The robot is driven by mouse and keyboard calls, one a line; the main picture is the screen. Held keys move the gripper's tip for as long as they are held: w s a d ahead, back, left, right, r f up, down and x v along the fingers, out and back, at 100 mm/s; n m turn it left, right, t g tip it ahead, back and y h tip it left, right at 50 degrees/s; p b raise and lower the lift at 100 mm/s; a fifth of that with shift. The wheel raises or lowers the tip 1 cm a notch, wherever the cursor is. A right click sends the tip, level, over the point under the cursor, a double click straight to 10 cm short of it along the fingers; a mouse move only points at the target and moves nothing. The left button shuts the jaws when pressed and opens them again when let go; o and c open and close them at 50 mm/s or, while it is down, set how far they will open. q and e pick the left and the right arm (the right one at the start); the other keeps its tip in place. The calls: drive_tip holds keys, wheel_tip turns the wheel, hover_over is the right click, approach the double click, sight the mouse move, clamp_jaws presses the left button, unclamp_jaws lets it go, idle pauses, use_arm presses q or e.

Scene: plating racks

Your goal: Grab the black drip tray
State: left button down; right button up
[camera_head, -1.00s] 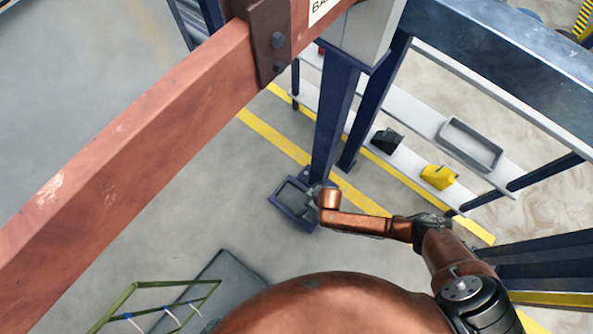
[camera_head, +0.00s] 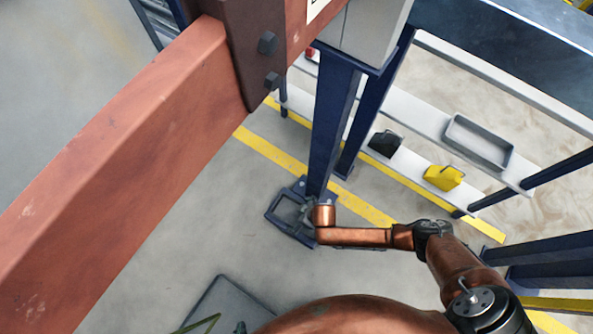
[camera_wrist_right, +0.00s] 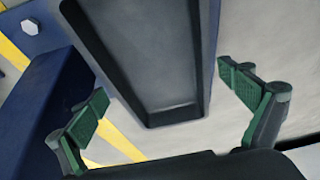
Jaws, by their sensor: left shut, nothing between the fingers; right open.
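The black drip tray (camera_wrist_right: 150,75) shows large in the right wrist view, a long dark trough with raised walls and its near end low in the picture. My right gripper (camera_wrist_right: 168,95) is open, one green-padded finger on each side of the tray and apart from it. In the head view, a dark rimmed shape that appears to be the tray (camera_head: 284,229) lies at the foot of a blue post. My right gripper (camera_head: 303,212) is at its right side, small and partly hidden by the copper wrist. My left gripper is not visible.
The blue post (camera_head: 330,125) stands close beside the tray. A shelf behind holds a grey tray (camera_head: 478,143), a black object (camera_head: 385,143) and a yellow object (camera_head: 444,177). A big red beam (camera_head: 120,165) crosses the left. Clear floor (camera_head: 215,205) lies left of the tray.

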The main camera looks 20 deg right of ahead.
drive_tip(key=shift+w+a+f, duration=0.1)
drive_tip(key=shift+a+f, duration=0.05)
drive_tip(key=shift+f, duration=0.25)
drive_tip(key=shift+r, duration=0.1)
drive_tip(key=shift+c, duration=0.5)
drive_tip(key=c, duration=1.2)
